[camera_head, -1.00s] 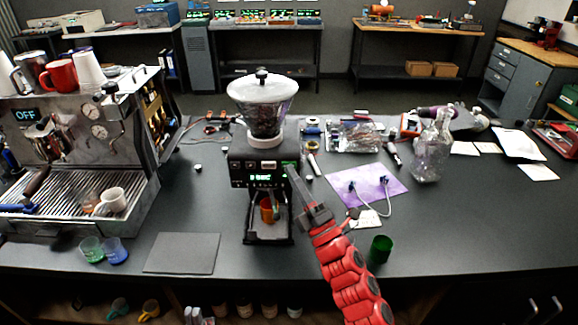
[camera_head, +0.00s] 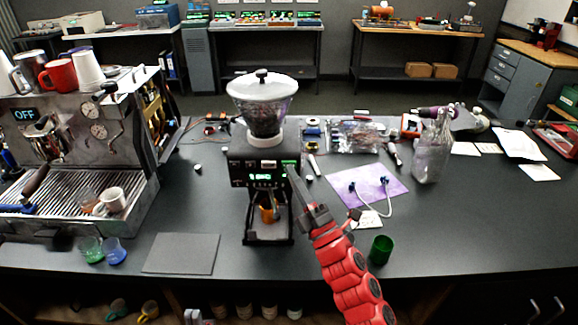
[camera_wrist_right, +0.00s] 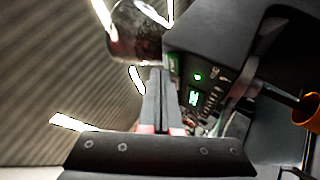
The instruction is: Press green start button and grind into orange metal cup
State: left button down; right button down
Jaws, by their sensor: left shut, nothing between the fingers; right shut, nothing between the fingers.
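The black grinder (camera_head: 261,180) stands in the middle of the table with a clear hopper of dark beans (camera_head: 263,115). Its front panel display (camera_head: 264,177) glows green. My left gripper is out of view.
An espresso machine (camera_head: 70,135) stands at the left. A dark mat (camera_head: 181,254) and small glasses lie in front. A purple sheet (camera_head: 375,184), a green cup (camera_head: 381,249) and a glass bottle (camera_head: 432,155) are to the right.

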jog(key=shift+s, duration=0.3)
jog(key=shift+s+f+b, duration=0.1)
jog(key=shift+s+b, duration=0.45)
jog(key=shift+s, duration=1.95)
